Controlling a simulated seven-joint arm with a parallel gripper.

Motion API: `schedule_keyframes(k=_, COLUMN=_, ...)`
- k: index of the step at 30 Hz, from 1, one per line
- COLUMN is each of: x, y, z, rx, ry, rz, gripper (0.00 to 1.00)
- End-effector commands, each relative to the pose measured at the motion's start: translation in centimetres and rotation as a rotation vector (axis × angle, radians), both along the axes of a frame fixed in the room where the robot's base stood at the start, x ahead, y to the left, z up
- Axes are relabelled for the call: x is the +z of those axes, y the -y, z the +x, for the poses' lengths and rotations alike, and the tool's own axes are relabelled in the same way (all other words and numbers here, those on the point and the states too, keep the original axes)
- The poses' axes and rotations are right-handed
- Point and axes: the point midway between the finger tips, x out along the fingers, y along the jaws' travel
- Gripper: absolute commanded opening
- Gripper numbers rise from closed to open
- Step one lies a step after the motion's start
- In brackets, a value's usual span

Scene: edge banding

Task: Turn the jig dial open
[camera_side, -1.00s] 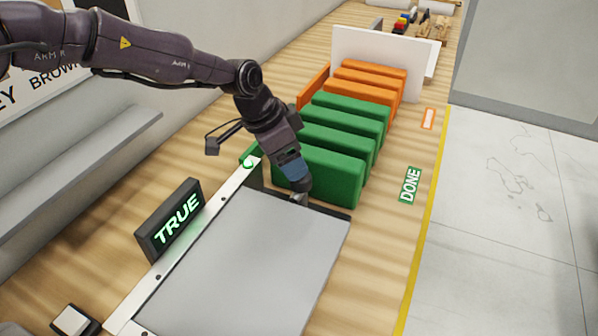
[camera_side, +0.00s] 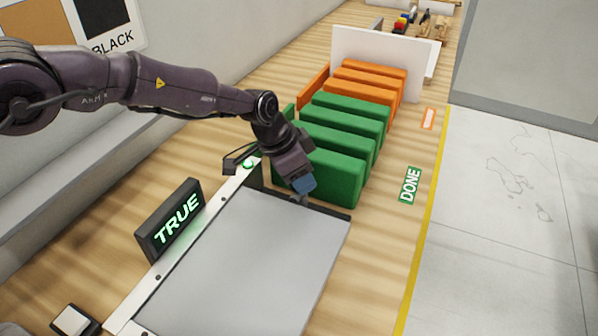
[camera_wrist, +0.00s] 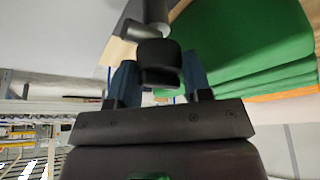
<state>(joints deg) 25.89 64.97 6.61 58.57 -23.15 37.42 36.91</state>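The jig dial (camera_side: 301,200) is a small grey part at the far edge of the grey panel (camera_side: 245,265), mostly covered by my gripper in the side view. In the wrist view the dial (camera_wrist: 159,58) shows as a dark round knob beside a grey cylinder. My gripper (camera_side: 303,190) reaches down to it. In the wrist view its two blue fingers (camera_wrist: 160,78) stand on either side of the knob, close against it with no clear gap. They look shut on it. The fingertip contact is partly hidden.
Several green and orange padded blocks (camera_side: 340,172) stand just behind the dial. A black sign reading TRUE (camera_side: 170,222) stands left of the white rail (camera_side: 190,245). A green DONE label (camera_side: 410,185) lies right of the jig, where the wooden bench is clear.

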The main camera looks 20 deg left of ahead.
Motion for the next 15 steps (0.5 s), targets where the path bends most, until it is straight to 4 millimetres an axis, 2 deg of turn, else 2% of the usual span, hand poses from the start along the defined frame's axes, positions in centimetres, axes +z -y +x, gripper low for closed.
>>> schedule_keyframes(k=8, x=0.03, y=-0.06, z=0.00, rx=0.041, ry=0.001, rz=0.002, gripper=0.21)
schedule_keyframes(k=15, x=0.05, y=0.04, z=-0.06, rx=0.182, ry=0.002, rz=0.003, gripper=0.21)
